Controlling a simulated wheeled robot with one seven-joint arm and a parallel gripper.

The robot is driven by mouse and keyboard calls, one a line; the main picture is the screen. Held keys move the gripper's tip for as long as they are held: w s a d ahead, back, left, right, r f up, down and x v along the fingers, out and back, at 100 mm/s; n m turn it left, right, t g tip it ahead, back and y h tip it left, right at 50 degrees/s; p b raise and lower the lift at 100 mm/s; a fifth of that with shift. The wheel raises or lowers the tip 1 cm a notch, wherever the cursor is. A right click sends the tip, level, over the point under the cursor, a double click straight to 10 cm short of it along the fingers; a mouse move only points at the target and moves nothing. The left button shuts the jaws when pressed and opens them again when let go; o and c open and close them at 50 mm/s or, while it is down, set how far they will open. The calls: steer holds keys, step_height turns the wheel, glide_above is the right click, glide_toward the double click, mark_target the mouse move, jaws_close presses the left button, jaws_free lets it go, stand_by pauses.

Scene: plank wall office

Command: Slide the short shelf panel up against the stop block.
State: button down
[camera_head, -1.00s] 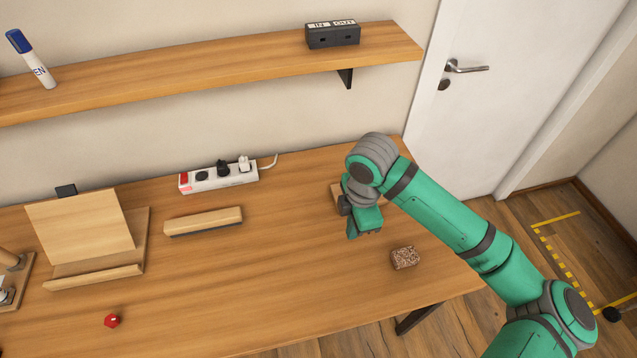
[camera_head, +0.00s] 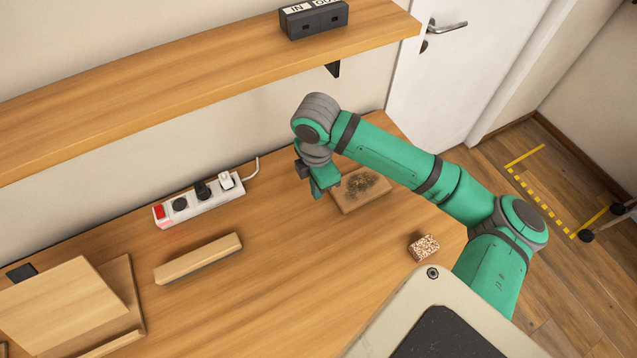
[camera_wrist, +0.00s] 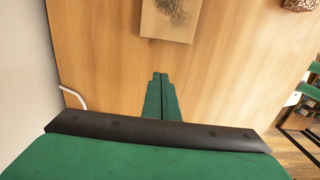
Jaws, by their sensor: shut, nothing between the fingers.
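A short flat wooden panel with a dark mottled patch (camera_head: 360,188) lies on the desk near its right end. It also shows at the top of the wrist view (camera_wrist: 170,20). A long wooden bar with a grey lower side (camera_head: 198,260) lies left of it, apart from it; it looks like the stop block, but I cannot be sure. My gripper (camera_head: 318,192) is just left of the panel in the head view. In the wrist view its fingers (camera_wrist: 160,78) are together and empty, pointing towards the panel's near edge, with bare desk showing between.
A power strip with plugs (camera_head: 198,200) lies along the wall. A speckled block (camera_head: 424,247) sits near the desk's right edge. A slanted wooden stand (camera_head: 65,305) is at the left. A shelf (camera_head: 200,80) overhangs the back. The desk between bar and panel is clear.

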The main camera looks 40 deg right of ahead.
mark_target(331, 202)
step_height(331, 202, down, 7)
steer(key=shift+r, duration=0.15)
steer(key=d, duration=0.2)
steer(key=s, duration=0.1)
steer(key=shift+d+f, duration=0.25)
steer(key=shift+d, duration=0.15)
steer(key=shift+s+d, duration=0.2)
steer(key=shift+d, duration=0.4)
